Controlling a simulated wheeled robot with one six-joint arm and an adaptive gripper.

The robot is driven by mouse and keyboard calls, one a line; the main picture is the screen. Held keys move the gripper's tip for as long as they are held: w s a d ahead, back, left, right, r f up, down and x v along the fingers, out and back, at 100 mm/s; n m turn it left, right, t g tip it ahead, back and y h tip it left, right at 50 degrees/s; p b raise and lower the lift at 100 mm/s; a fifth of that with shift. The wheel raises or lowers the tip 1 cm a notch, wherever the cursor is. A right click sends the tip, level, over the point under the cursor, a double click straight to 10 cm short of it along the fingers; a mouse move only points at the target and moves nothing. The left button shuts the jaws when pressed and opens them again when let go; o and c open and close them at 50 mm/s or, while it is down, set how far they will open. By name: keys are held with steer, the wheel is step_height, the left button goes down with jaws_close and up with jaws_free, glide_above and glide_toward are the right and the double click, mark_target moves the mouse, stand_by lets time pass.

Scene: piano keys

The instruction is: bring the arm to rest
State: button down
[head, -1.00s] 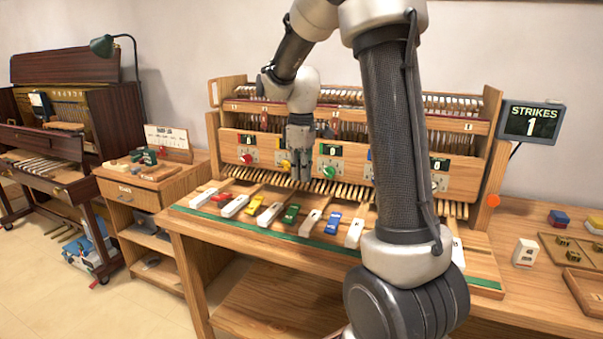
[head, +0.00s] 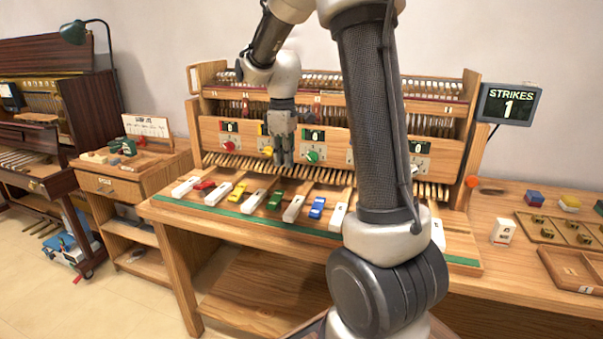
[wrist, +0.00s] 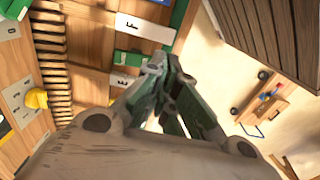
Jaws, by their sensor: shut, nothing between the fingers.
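My gripper (head: 283,160) hangs fingers down above the back part of the key bench, in front of the wooden panel with knobs and counters. It is shut with nothing in it. In the wrist view its dark fingers (wrist: 165,85) meet in the middle, with keys and floor behind them. My arm reaches up from the lower right and bends over the piano action, hiding part of the panel and some keys.
Coloured and white keys (head: 275,199) line the bench. A panel (head: 340,148) with knobs stands behind. A screen (head: 508,103) reads STRIKES 1. A white block (head: 502,231) and a tray (head: 540,228) lie right. A small cabinet (head: 130,190) and dark piano (head: 92,110) stand left.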

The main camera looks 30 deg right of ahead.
stand_by(0.4)
steer(key=s+a+r+m+t, duration=0.1)
steer(key=s+r+m+t, duration=0.1)
steer(key=s, duration=1)
steer(key=s+a+r+m+t, duration=0.2)
steer(key=s+r+m, duration=0.3)
steer(key=s, duration=0.8)
steer(key=shift+r+m, duration=0.25)
steer(key=shift+m, duration=0.05)
steer(key=shift+s, duration=0.1)
